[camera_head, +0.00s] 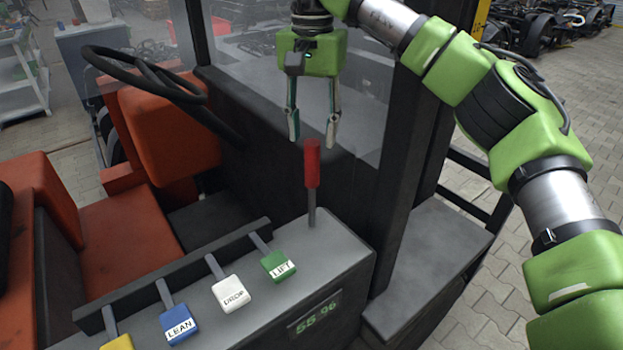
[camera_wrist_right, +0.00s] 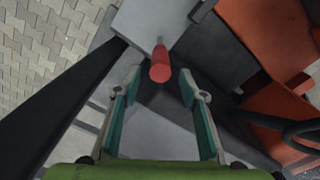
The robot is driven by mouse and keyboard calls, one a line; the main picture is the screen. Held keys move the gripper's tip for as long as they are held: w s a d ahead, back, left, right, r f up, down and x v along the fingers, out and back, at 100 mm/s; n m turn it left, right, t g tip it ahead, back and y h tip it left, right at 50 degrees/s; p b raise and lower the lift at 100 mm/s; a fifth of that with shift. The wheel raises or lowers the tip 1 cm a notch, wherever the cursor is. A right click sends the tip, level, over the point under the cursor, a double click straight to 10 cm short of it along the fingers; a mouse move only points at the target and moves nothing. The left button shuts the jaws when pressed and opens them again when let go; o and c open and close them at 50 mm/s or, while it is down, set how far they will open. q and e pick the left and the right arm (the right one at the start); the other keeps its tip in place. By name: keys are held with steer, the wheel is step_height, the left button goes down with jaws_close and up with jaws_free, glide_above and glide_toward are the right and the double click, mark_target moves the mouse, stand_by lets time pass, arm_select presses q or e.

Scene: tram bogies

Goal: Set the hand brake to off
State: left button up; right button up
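The hand brake lever (camera_head: 312,172) stands upright on the grey console, with a red grip on a thin dark shaft. My right gripper (camera_head: 313,130) hangs just above the red grip, pointing down, open and empty. In the right wrist view the red grip (camera_wrist_right: 160,68) shows ahead of and between the open fingertips (camera_wrist_right: 157,80), apart from both. No off or on marking for the brake is visible. My left gripper is in neither view.
A steering wheel (camera_head: 150,75) and orange seats (camera_head: 120,225) are left. A dark post (camera_head: 405,160) stands right of the brake.

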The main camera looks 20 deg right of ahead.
mark_target(312, 177)
step_height(312, 177, down, 11)
steer(key=shift+f+p, duration=0.1)
steer(key=shift+p, duration=0.75)
jaws_close()
